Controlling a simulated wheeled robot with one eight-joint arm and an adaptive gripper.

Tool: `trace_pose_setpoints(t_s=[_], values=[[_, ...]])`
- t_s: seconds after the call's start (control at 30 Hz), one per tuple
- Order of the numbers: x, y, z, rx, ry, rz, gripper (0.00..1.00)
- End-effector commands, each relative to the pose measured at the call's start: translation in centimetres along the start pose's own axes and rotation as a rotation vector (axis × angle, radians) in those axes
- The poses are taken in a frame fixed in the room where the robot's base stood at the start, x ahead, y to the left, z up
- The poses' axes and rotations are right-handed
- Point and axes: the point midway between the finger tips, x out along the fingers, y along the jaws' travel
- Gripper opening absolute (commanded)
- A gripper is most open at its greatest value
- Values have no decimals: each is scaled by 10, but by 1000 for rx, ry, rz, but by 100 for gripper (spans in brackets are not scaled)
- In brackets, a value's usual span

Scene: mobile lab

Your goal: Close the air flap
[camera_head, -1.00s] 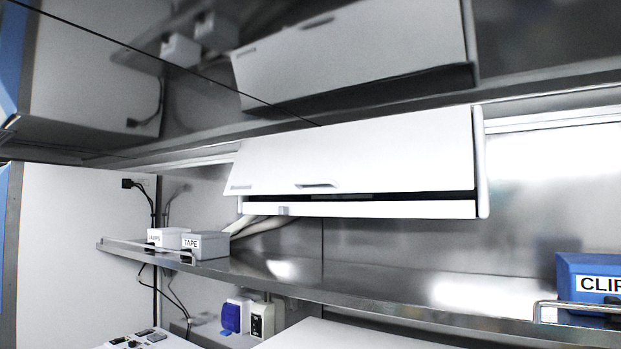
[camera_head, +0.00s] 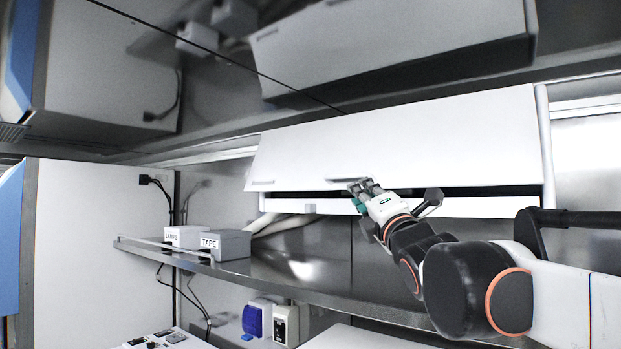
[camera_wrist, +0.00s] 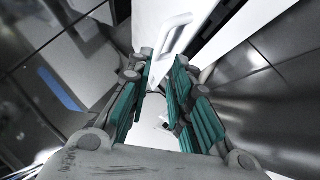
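The air flap (camera_head: 400,143) is a long white panel under the ceiling, tilted outward at its lower edge. A dark gap shows between that edge and the white housing strip (camera_head: 480,207) below it. My gripper (camera_head: 359,190) is at the lower edge, just by this handle. In the wrist view my gripper (camera_wrist: 160,105) has its teal-padded fingers apart with nothing between them, and the handle (camera_wrist: 176,36) shows just beyond the fingertips. I cannot tell whether a finger touches the flap.
A metal shelf (camera_head: 290,277) runs below the flap. It carries a box labelled TAPE (camera_head: 226,244) and one labelled LAMPS (camera_head: 183,236) at the left. A blue-lidded socket (camera_head: 257,318) is under the shelf. The air in front of the flap's left part is free.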

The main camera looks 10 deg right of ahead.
Motion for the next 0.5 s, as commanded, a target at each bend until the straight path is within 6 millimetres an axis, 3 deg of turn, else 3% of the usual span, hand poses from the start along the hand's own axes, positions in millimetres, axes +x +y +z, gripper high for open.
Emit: trace_pose_setpoints(t_s=[0.2,0.5], values=[[42,2,0,1,1,0,20],[88,1,0,2,1,-1,20]])
